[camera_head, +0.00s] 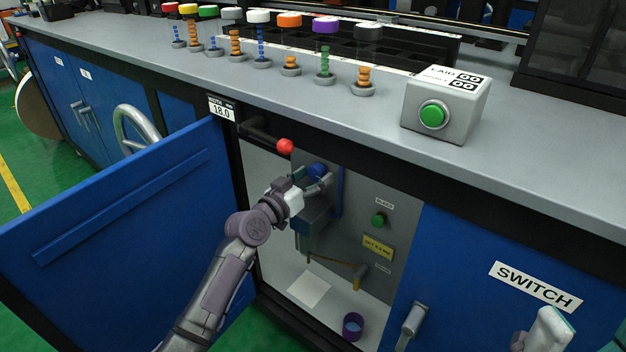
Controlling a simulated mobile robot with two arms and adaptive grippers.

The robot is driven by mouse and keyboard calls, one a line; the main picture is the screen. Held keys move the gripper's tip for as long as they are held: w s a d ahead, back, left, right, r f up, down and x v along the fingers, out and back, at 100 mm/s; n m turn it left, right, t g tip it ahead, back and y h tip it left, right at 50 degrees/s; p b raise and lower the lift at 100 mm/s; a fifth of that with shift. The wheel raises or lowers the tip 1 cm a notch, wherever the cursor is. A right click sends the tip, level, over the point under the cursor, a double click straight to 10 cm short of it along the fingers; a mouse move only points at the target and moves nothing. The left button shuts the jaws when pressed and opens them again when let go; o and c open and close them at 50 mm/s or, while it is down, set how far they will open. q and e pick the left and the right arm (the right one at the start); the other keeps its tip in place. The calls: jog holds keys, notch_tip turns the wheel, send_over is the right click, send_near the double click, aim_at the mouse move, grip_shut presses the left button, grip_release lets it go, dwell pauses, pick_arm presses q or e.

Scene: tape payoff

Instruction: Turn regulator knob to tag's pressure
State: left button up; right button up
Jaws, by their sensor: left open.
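The blue regulator knob (316,170) is inside the open cabinet, near the top of the grey panel (396,212). My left gripper (322,186) is open at the knob, its fingers just below and beside it; I cannot tell whether they touch it. A yellow tag (378,248) is on the panel, lower right of the knob; its small print is too blurred to read surely. No gauge face is clearly visible; my gripper hides part of the regulator. Part of my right gripper (546,332) shows at the bottom right, its jaw state unclear.
The blue door (120,215) stands open at left. A red ball-ended lever (284,146) sticks out above the knob. A green button (378,220), yellowish lever (335,264) and purple ring (352,326) are inside. The closed SWITCH door (470,270) is at right.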

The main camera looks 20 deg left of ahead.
pick_arm(q)
jog(key=c, duration=1.1)
jog(key=shift+c, duration=0.2)
jog(key=shift+m, duration=1.1)
jog(key=shift+w+m, duration=0.1)
jog(key=shift+m, duration=1.6)
jog(key=shift+p, duration=0.3)
jog(key=shift+m, duration=0.3)
